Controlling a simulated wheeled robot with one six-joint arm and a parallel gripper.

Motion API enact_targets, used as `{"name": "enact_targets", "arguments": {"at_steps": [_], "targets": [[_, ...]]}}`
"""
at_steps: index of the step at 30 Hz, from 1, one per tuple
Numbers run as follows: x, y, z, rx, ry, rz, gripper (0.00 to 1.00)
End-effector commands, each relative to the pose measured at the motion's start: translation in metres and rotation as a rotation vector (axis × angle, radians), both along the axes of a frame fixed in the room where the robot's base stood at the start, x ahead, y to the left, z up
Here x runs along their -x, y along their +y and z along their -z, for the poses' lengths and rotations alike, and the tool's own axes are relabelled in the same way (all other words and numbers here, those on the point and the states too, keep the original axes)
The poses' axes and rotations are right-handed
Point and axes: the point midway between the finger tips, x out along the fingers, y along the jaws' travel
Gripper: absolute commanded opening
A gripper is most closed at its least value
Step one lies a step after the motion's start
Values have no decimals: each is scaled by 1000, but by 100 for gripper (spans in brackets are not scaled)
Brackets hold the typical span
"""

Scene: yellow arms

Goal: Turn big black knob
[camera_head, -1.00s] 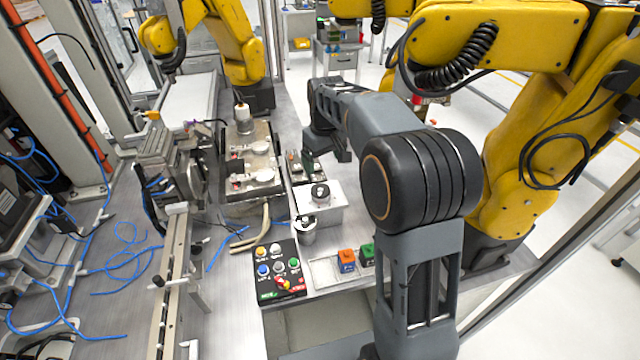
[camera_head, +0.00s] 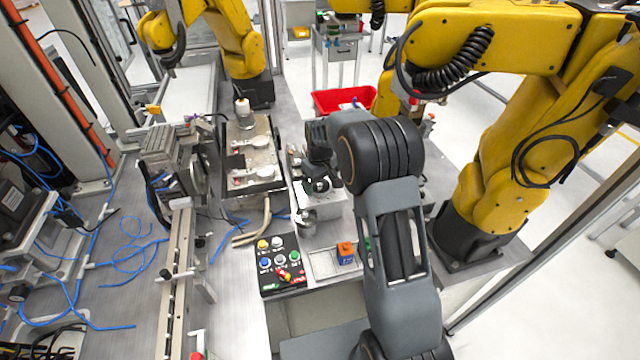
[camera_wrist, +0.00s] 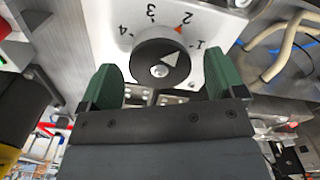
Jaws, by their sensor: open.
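The big black knob (camera_wrist: 147,62) shows in the wrist view on a white panel (camera_wrist: 100,25) marked 1 to 4. A red triangle sits by the 2, and the knob's pale pointer is turned toward the side of the 1 and 2. My gripper (camera_wrist: 162,83) is open and empty, its green fingers to the left and right of the knob with gaps. I cannot tell how far it is above the panel. In the head view the white box (camera_head: 330,205) carries the knob, mostly hidden by my arm.
A black button panel (camera_head: 279,264) and a tray with an orange-and-blue block (camera_head: 345,253) lie in front. A metal fixture (camera_head: 252,160) stands left of the box. A red bin (camera_head: 343,98) is behind, and a yellow arm (camera_head: 505,150) stands to the right.

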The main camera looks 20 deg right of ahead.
Motion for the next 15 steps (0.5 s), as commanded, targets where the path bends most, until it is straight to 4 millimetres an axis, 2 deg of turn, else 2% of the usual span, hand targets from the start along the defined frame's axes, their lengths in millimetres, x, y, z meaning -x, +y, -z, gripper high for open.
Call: {"name": "enact_targets", "arguments": {"at_steps": [6, 15], "targets": [[0, 0, 14, 0, 1, 0, 88], [0, 0, 16, 0, 0, 1, 88]]}}
